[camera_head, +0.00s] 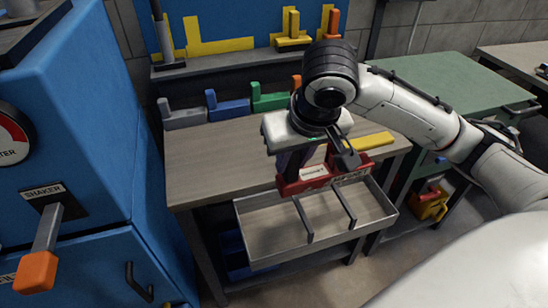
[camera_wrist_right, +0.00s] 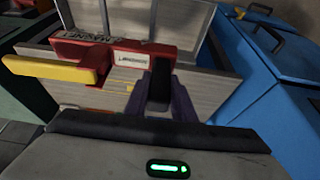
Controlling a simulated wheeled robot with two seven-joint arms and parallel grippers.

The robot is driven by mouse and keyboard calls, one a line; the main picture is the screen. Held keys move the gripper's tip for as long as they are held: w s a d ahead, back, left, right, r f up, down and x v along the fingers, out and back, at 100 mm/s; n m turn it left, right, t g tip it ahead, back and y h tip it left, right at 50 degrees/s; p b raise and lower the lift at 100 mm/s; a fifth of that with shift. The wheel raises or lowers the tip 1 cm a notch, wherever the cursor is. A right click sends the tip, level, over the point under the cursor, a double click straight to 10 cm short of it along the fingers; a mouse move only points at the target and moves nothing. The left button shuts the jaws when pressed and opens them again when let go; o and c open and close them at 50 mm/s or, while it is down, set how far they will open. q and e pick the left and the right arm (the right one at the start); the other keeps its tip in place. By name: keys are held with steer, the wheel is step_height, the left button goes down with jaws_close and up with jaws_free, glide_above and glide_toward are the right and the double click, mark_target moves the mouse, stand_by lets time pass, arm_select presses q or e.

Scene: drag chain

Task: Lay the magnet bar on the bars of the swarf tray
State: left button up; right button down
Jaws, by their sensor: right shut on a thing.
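The magnet bar (camera_head: 315,178) is red with a white label. In the head view it is level over the back edge of the swarf tray. My right gripper (camera_head: 318,160) is above it and shut on it. In the right wrist view the labelled red bar (camera_wrist_right: 145,56) shows beside a dark finger. The swarf tray (camera_head: 262,236) is a shallow grey tray at the table's front. Two dark bars (camera_head: 304,220) (camera_head: 344,204) cross it front to back. I cannot tell whether the magnet bar touches them. My left gripper is not in view.
Grey, blue and green holders (camera_head: 228,107) line the table's back. A blue shaker cabinet (camera_head: 90,110) stands close on the left. The tray's front part is clear.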

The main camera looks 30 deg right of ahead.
mark_target(293, 182)
steer(key=shift+f+b, duration=0.3)
steer(key=shift+f, duration=3.65)
steer(key=c, duration=1.4)
jaws_free()
steer(key=d+v, duration=0.1)
steer(key=v, duration=0.9)
steer(key=shift+a+r+p, duration=0.15)
steer(key=shift+a+p, duration=0.15)
steer(key=shift+a, duration=0.2)
